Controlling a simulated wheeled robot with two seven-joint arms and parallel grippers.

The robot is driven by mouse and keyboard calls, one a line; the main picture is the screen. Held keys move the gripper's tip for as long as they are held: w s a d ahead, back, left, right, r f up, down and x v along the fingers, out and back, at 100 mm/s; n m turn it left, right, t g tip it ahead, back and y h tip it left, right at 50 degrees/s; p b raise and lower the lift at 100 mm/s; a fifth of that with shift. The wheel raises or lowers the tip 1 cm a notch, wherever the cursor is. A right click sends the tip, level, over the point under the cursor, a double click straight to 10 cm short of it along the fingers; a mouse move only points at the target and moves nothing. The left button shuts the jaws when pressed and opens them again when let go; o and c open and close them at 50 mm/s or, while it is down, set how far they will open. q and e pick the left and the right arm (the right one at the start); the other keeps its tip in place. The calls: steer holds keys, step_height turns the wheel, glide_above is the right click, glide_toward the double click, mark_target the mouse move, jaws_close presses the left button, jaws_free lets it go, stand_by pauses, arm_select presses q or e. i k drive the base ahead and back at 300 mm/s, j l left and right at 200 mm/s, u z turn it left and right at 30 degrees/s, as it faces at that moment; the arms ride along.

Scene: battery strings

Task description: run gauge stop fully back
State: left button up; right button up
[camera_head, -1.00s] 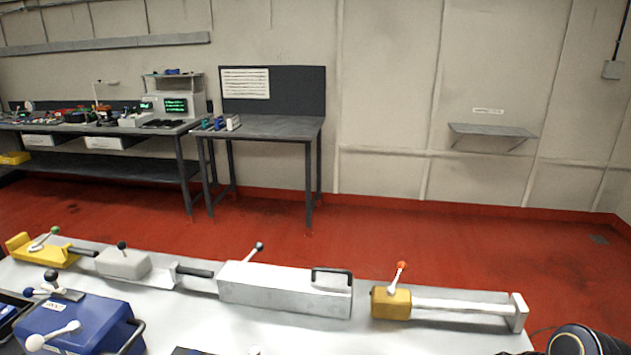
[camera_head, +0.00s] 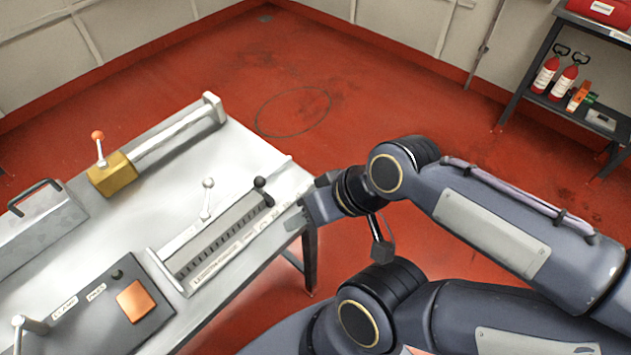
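The gauge (camera_head: 228,246) is a silver bar with a dark toothed scale and white labels, lying at an angle on the table's right part. A white-knobbed lever (camera_head: 207,198) stands behind the bar. A black-knobbed part (camera_head: 263,189) sits at the far right end. I cannot tell for certain which of these is the stop. My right gripper (camera_head: 300,211) is low at the table's right edge, just right of the gauge's far end and apart from the black knobs. My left gripper is not in view.
The white table (camera_head: 150,217) ends just under my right gripper. A yellow block with an orange-knobbed lever (camera_head: 111,174) is at its back. A dark panel with an orange button (camera_head: 134,302) is in front. A shelf (camera_head: 517,105) with red extinguishers stands back right.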

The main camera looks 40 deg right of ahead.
mark_target(259, 181)
steer(key=l+z, duration=0.1)
steer(key=z, duration=0.25)
steer(key=l+z, duration=0.1)
steer(key=z, duration=0.25)
steer(key=l+u, duration=0.25)
steer(key=u, duration=0.2)
steer(key=l+u, duration=0.3)
steer(key=u, duration=0.2)
